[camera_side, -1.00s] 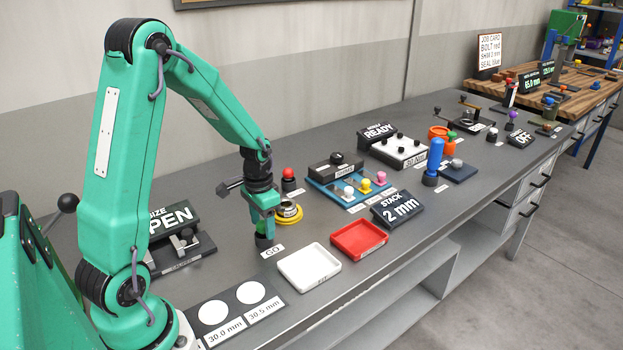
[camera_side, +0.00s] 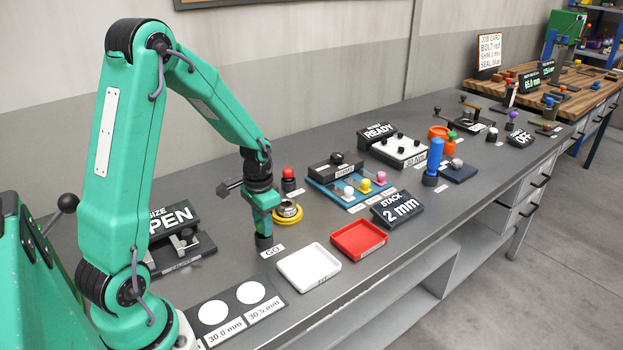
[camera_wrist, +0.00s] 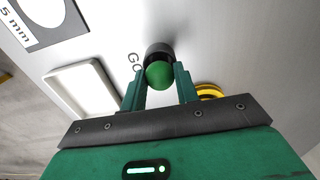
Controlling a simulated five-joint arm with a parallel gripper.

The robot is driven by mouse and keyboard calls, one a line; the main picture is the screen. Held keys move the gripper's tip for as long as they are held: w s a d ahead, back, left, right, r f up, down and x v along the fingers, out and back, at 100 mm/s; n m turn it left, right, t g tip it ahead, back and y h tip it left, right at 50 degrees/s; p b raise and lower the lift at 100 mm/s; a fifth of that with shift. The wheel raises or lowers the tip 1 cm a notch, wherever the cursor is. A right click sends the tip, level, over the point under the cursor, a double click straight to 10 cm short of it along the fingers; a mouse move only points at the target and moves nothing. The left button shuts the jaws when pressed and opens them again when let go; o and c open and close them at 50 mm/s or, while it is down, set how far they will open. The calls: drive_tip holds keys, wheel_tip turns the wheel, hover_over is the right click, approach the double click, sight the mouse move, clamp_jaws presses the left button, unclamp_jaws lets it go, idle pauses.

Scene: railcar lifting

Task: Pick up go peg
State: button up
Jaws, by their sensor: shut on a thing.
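The go peg has a round green knob (camera_wrist: 159,75) above a dark cylindrical part, seen in the wrist view beside the printed GO label (camera_wrist: 134,62). In the side view its dark lower part (camera_side: 264,242) shows below my gripper (camera_side: 263,228), just behind the GO label (camera_side: 272,251). My gripper (camera_wrist: 160,88) is shut on the green knob, with one finger on each side. In the side view the fingers hide the knob. I cannot tell whether the dark part is peg or holder, or whether there is a gap beneath it.
A white tray (camera_side: 309,283) and a red tray (camera_side: 374,229) lie to the right. A yellow ring gauge (camera_side: 287,218) and a red-topped button (camera_side: 288,174) stand close behind. The OPEN display fixture (camera_side: 182,265) is at left. A card with two white circles (camera_side: 215,329) lies in front.

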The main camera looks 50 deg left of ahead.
drive_tip(key=shift+r, duration=0.1)
drive_tip(key=shift+r, duration=0.7)
wheel_tip(320, 180, up, 2)
drive_tip(key=shift+r, duration=0.15)
drive_tip(key=s+d+r, duration=0.1)
drive_tip(key=d+r, duration=0.6)
drive_tip(key=d, duration=0.4)
drive_tip(key=shift+s+d, duration=0.2)
drive_tip(key=shift+d, duration=0.1)
drive_tip(key=w+a+n, duration=0.6)
drive_tip(key=w+a, duration=0.6)
drive_tip(key=a, duration=0.5)
drive_tip(key=shift+w+a, duration=0.2)
drive_tip(key=shift+a, duration=0.1)
drive_tip(key=shift+f, duration=0.35)
